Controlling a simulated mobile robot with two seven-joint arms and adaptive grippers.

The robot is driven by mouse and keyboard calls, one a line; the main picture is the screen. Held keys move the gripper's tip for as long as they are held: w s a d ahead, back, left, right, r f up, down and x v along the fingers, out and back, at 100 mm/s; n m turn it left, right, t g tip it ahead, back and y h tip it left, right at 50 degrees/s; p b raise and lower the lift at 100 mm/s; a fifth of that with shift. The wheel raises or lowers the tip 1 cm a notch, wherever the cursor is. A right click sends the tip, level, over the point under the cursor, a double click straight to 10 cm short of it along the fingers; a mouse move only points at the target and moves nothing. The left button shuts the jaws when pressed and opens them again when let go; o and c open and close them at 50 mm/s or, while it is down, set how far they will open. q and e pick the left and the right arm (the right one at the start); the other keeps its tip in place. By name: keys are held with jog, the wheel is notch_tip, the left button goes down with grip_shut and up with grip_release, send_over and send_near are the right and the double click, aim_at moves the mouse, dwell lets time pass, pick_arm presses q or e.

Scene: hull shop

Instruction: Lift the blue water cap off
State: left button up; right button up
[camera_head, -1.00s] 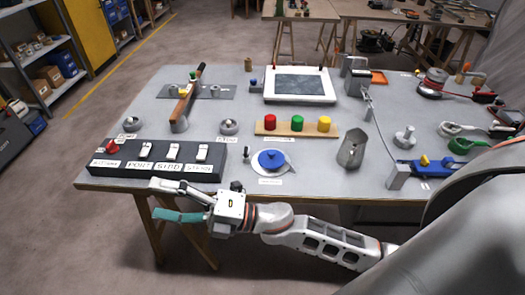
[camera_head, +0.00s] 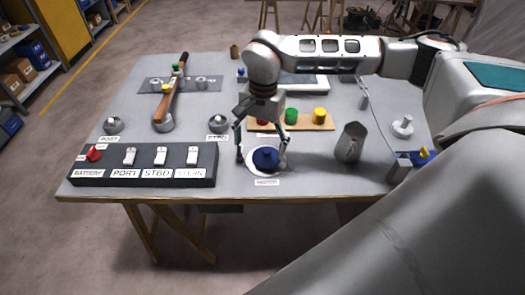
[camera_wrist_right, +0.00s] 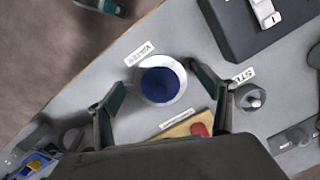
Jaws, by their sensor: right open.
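The blue water cap (camera_head: 265,158) sits on a round white plate (camera_head: 251,169) near the table's front edge, with a small label in front of it. My right gripper (camera_head: 262,152) points down over the cap with its fingers open, one on either side. In the right wrist view the blue cap (camera_wrist_right: 161,80) lies between the two spread fingers (camera_wrist_right: 156,92), with gaps on both sides, so the jaws hold nothing. The label beside it reads WATER. I cannot tell exactly how high the fingertips are. My left gripper does not show.
A dark switch panel (camera_head: 140,179) stands left of the cap. Behind the cap is a wooden strip (camera_head: 305,128) with red, green and yellow pegs, the red one partly hidden by my gripper. A metal jug (camera_head: 350,142) stands to the right. A round grey fitting (camera_head: 218,124) is at the back left.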

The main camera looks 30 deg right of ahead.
aim_at(267, 151)
jog(key=d, duration=0.1)
jog(key=w+d, duration=0.1)
jog(key=d+r+h, duration=0.1)
jog(key=shift+w+d, duration=0.15)
jog(key=shift+d+f, duration=0.15)
jog(key=shift+f, duration=0.25)
notch_tip(267, 151, down, 7)
jog(key=shift+w+r, duration=0.15)
jog(key=c, duration=2)
grip_shut()
